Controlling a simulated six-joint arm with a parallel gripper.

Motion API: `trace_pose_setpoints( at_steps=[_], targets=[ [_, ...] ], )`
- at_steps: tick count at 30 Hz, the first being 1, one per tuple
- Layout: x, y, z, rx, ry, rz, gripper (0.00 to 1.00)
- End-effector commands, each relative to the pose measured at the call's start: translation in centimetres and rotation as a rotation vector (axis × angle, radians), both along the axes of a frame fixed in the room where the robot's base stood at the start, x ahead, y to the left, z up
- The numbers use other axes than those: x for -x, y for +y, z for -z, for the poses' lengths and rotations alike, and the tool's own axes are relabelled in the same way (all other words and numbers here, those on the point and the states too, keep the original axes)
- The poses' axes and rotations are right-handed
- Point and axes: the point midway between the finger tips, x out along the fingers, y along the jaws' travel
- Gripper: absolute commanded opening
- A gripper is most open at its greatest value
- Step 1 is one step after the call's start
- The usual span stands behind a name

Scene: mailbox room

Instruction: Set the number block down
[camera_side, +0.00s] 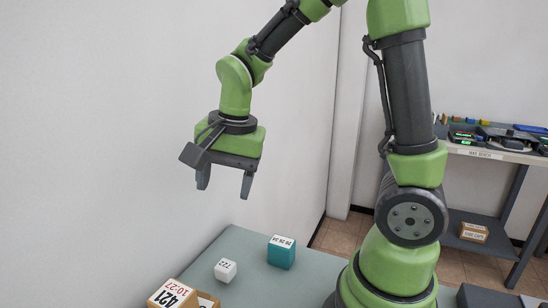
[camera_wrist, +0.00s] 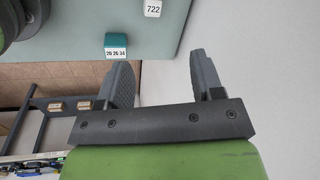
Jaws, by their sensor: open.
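A small white number block (camera_side: 225,270) marked 722 sits on the grey-green table. It also shows at the top of the wrist view (camera_wrist: 152,8). A teal block (camera_side: 281,252) with a white label of numbers on top stands on the table to its right. The teal block is also in the wrist view (camera_wrist: 116,41), its label reading 20 26 34. My gripper (camera_side: 225,190) is open and empty, high above the table, with its fingers pointing down. Nothing is between the fingers in either view.
A wooden box (camera_side: 172,295) labelled 421 and 10-27 stands at the front left, partly cut off. A white wall runs close behind the table (camera_side: 245,240). A shelf bench (camera_side: 490,154) with several devices stands at the back right.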

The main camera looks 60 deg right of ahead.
Motion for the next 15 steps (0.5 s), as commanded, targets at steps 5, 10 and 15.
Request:
trace_pose_setpoints(
  at_steps=[5,10,15],
  targets=[
    [4.4,1.1,-5.4,0.045,-0.203,-0.311,0.61],
    [8.6,1.9,-7.9,0.124,-0.37,-0.578,0.61],
    [11.1,2.5,-8.5,0.194,-0.472,-0.744,0.61]
  ],
)
